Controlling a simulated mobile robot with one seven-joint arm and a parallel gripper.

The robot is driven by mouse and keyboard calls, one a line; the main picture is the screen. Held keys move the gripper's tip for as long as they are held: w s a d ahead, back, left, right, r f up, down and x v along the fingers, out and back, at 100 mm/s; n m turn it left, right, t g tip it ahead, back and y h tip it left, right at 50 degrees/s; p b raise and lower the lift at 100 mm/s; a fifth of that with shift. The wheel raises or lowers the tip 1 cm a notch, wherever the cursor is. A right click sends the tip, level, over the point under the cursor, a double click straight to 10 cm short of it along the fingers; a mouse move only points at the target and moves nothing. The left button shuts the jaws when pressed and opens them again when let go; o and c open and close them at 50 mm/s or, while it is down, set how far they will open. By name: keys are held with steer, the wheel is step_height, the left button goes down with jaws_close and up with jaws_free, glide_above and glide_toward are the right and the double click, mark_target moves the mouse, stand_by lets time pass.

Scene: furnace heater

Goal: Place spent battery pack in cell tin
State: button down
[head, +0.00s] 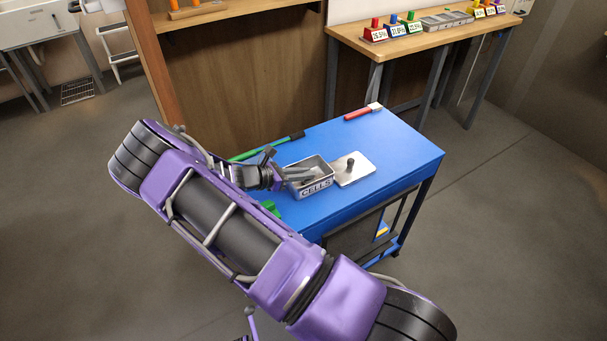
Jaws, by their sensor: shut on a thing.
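The cell tin (311,184) is an open grey metal box marked "CELLS", standing on the blue table top. Its lid (353,169), a flat silver plate with a dark knob, lies on the table just right of it. My gripper (291,174) is at the left side of the tin, with its fingers at the rim. It is shut on a small dark grey thing (306,178), which appears to be the spent battery pack, over or inside the tin's opening. The fingers and tin wall hide part of it, so I cannot tell whether it touches the bottom.
The blue table (408,157) has free room at its right. A red-handled tool (362,112) lies at the back edge, a green-handled one (246,155) behind my gripper. A green object (270,207) is partly hidden by my arm. A wooden bench (420,42) with coloured labelled blocks stands behind.

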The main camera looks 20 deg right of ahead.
steer(key=shift+f, duration=0.2)
steer(key=c, duration=0.9)
jaws_free()
steer(key=shift+r, duration=0.1)
steer(key=shift+o, duration=0.2)
steer(key=shift+r, duration=0.15)
steer(key=shift+a+r, duration=0.1)
steer(key=shift+a, duration=0.15)
steer(key=v, duration=1.1)
steer(key=shift+s+a, duration=0.15)
steer(key=shift+a, duration=0.15)
